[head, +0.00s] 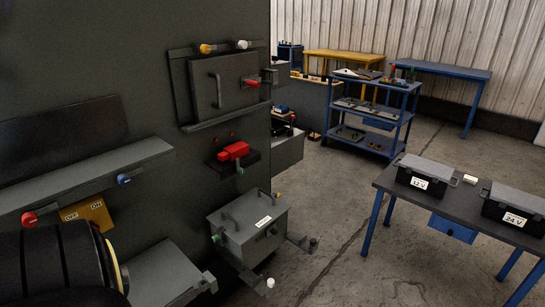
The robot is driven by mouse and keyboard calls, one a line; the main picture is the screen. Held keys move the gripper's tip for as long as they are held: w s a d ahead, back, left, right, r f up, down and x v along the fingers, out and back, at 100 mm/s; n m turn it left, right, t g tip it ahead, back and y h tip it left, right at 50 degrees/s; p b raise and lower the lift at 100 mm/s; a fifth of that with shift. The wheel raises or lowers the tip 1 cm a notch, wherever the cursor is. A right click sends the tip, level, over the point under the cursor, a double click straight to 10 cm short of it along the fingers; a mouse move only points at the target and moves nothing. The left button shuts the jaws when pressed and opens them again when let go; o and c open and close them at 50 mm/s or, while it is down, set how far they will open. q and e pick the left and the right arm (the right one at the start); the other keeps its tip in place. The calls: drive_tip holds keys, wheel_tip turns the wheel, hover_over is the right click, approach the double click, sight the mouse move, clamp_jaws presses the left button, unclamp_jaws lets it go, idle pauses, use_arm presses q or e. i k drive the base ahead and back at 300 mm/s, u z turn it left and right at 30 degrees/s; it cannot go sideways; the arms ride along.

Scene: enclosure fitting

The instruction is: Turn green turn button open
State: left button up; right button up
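A small green knob (217,239) shows at the left side of a grey lidded box (250,226) low on the dark panel. It is too small to tell which way it is turned. Another small green spot (240,170) sits under a red block (234,151) higher up; I cannot tell whether it is a turn button. The grey box has two handles on its lid and a white label. Neither of my grippers is in view.
A hatch with a handle (221,86) is above, with a red knob (252,82) at its right. A shelf (98,174) carries blue and red knobs. Brackets stick out around the grey box. A table (384,181) with two black cases is at right. Floor between is clear.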

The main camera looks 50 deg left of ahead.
sight(240, 171)
drive_tip(key=u, duration=0.6)
drive_tip(key=i, duration=1.4)
drive_tip(key=u, duration=1.2)
